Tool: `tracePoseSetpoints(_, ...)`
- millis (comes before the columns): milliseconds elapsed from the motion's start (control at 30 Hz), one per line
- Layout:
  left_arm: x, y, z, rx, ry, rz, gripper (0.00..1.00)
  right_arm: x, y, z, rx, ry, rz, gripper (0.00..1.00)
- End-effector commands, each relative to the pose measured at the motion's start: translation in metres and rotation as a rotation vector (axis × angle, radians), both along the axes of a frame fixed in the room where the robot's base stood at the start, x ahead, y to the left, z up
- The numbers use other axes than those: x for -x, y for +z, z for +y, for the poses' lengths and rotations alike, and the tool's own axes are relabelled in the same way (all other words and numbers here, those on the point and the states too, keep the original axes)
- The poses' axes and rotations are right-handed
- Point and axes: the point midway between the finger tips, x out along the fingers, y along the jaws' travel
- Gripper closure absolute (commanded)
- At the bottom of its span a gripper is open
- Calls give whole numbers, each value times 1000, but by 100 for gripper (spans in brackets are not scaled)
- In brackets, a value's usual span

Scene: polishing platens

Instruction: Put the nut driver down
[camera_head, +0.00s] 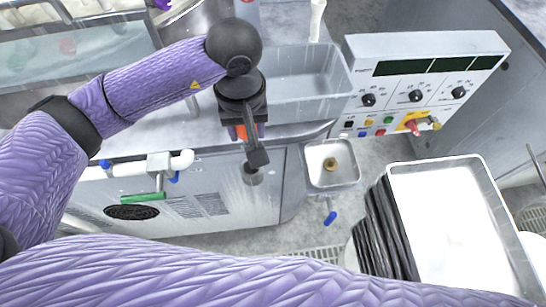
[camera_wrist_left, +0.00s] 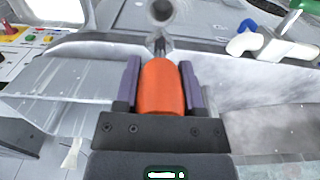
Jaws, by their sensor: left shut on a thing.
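The nut driver has an orange handle (camera_wrist_left: 162,88) and a grey metal shaft (camera_wrist_left: 160,46), seen in the left wrist view. My left gripper (camera_wrist_left: 160,80) is shut on the handle, one finger on each side. In the head view the gripper (camera_head: 252,140) hangs near the front edge of the grey counter, left of the grey bin. Only a small strip of the orange handle (camera_head: 241,132) shows there; the gripper hides most of it. My right gripper is not in view.
A grey bin (camera_head: 340,92) stands on the counter (camera_head: 205,138). A control box (camera_head: 430,75) with knobs is to its right. A small metal basin (camera_head: 332,176) is below the bin. A white-lined tray (camera_head: 450,225) is at lower right. A pipe with a green handle (camera_head: 142,197) is at left.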

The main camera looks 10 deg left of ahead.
Motion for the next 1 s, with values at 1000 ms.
tracePoseSetpoints(1000,0,-79,0,0,-2,-2,100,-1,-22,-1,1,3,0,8)
